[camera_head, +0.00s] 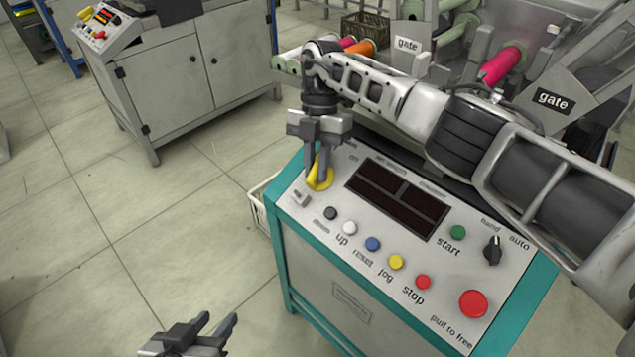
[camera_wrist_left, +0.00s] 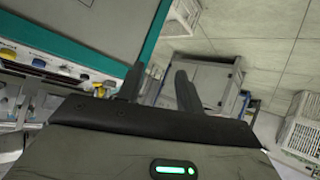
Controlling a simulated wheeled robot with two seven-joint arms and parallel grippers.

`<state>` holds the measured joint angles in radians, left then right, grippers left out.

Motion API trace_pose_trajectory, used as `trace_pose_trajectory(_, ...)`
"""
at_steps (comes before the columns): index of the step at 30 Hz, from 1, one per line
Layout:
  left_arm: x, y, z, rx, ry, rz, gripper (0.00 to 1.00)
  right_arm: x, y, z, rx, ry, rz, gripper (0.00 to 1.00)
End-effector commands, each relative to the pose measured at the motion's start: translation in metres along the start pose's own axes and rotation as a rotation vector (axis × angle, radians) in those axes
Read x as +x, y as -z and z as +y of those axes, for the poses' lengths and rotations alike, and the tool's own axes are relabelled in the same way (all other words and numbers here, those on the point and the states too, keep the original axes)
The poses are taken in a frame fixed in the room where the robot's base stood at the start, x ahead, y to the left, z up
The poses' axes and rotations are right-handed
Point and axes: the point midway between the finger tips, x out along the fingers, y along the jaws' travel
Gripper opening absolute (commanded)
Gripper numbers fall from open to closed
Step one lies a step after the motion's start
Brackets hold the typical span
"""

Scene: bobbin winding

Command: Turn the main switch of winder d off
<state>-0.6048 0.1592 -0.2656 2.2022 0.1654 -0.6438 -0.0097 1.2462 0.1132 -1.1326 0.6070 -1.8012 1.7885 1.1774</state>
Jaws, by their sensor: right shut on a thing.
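The winder's control panel (camera_head: 447,268) is a light, sloped plate on a teal-edged cabinet. The yellow main switch (camera_head: 321,180) sits at its upper left, partly hidden by my right gripper (camera_head: 318,172). The right gripper points down with its fingers shut on the switch handle. The display (camera_head: 399,197) beside the switch is dark. My left gripper (camera_head: 219,318) is low in the head view, left of the cabinet, open and empty. Its two separated fingers also show in the left wrist view (camera_wrist_left: 159,70). The winder's letter is not readable.
The panel carries several buttons, a black hand/auto selector (camera_head: 492,250) and a large red stop button (camera_head: 473,303). My right arm crosses above the panel. Gates (camera_head: 555,100) and coloured bobbins (camera_head: 500,65) stand behind.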

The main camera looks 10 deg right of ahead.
Motion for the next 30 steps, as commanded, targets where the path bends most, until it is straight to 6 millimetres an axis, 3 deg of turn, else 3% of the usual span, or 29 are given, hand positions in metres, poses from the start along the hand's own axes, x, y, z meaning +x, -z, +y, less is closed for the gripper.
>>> trace_pose_trajectory(1,0.019,-0.019,-0.002,-0.002,-0.014,-0.026,0.36,0.007,-0.003,0.003,-0.023,0.021,-0.004,0.0)
trace_pose_trajectory(3,0.033,-0.032,-0.002,-0.004,-0.03,-0.054,0.36,0.007,-0.003,0.003,-0.054,0.051,-0.004,0.0)
trace_pose_trajectory(13,0.022,-0.001,0.013,0.013,-0.077,0.155,0.36,0.003,-0.001,0.003,-0.139,0.138,-0.002,0.0)
trace_pose_trajectory(29,0.017,0.008,0.017,0.015,-0.088,0.2,0.36,0.0,0.0,0.002,-0.159,0.158,-0.001,0.0)
trace_pose_trajectory(30,0.017,0.008,0.017,0.015,-0.088,0.2,0.36,0.0,0.0,0.002,-0.159,0.158,-0.001,0.19)
